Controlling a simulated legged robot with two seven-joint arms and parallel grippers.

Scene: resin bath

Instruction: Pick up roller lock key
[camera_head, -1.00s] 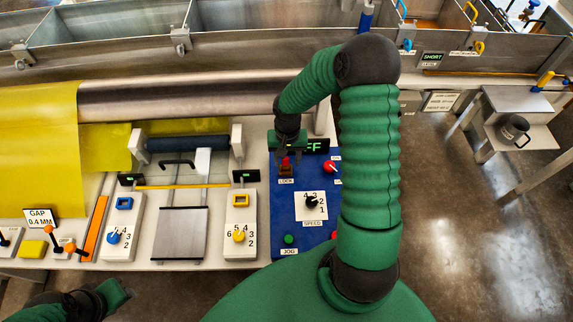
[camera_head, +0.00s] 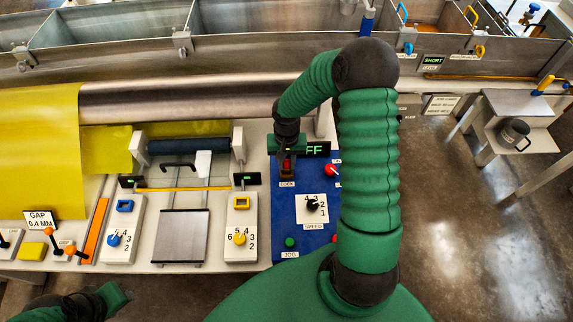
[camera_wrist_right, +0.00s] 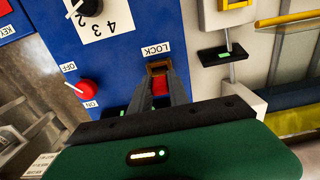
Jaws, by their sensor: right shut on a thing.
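The roller lock key is a small red piece (camera_wrist_right: 160,86) in a brown, frame-like socket (camera_wrist_right: 157,67) beside the LOCK label on the blue control panel (camera_wrist_right: 120,50). In the head view the red key (camera_head: 287,166) shows just above its label, below my right gripper (camera_head: 287,158). In the right wrist view my right gripper (camera_wrist_right: 160,82) has its two dark fingers on either side of the red key, shut on it at the socket. The key's lower part is hidden. My left gripper (camera_head: 118,292) is at the lower left, away from the panel; its jaws are unclear.
A red ON/OFF knob (camera_head: 331,169), a black speed dial (camera_head: 312,204) and a green jog button (camera_head: 289,241) sit close by on the panel. The metal roller (camera_head: 190,95) and long trough lie behind. A yellow sheet (camera_head: 40,150) hangs at left.

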